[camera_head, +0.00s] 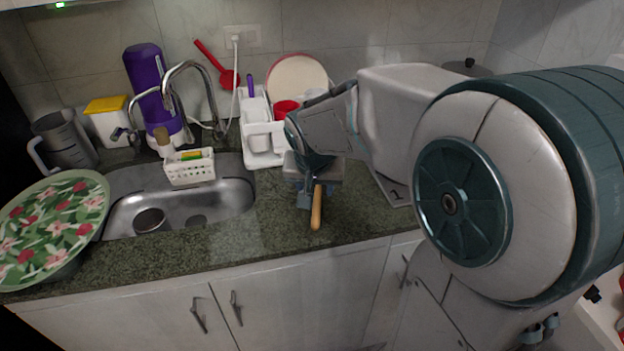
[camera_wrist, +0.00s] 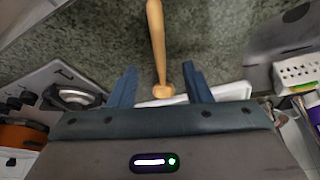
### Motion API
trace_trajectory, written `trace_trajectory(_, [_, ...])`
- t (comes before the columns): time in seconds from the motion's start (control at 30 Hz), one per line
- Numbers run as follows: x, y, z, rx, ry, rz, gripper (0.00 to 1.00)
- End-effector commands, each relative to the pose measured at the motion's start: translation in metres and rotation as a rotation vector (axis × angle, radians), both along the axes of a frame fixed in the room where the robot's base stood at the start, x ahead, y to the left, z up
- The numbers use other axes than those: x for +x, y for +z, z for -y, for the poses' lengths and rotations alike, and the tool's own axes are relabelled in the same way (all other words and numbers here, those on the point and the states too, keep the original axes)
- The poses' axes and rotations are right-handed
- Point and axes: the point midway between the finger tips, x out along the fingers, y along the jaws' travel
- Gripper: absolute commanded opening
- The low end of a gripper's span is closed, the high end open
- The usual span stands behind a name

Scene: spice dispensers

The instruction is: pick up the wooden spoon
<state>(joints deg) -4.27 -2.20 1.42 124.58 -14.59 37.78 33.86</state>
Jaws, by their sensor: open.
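The wooden spoon (camera_wrist: 156,42) lies on the dark green granite counter in the wrist view. Its thicker rounded end is between my two fingers, with a visible space on each side, and the rest runs up out of the picture. In the head view its light brown shaft (camera_head: 317,207) points toward the counter's front edge, and its other end is hidden by my gripper. My gripper (camera_wrist: 158,83) is open around the spoon. In the head view my gripper (camera_head: 309,196) is low over the counter, pointing down.
A sink (camera_head: 215,205) with a white basket (camera_head: 188,170) is to the left. A white dish rack (camera_head: 262,140) stands behind my gripper. A floral tray (camera_head: 50,225) is at far left. In the wrist view a stove (camera_wrist: 45,85) is on the left. The counter's front edge is near the spoon.

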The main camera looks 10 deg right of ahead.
Motion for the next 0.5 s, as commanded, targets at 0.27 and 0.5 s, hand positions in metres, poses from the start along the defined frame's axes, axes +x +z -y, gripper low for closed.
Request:
trace_trajectory(0.27, [0.01, -0.029, 0.004, 0.0, 0.001, -0.001, 0.44])
trace_trajectory(0.5, [0.015, -0.055, 0.008, -0.001, 0.0, -0.005, 0.44])
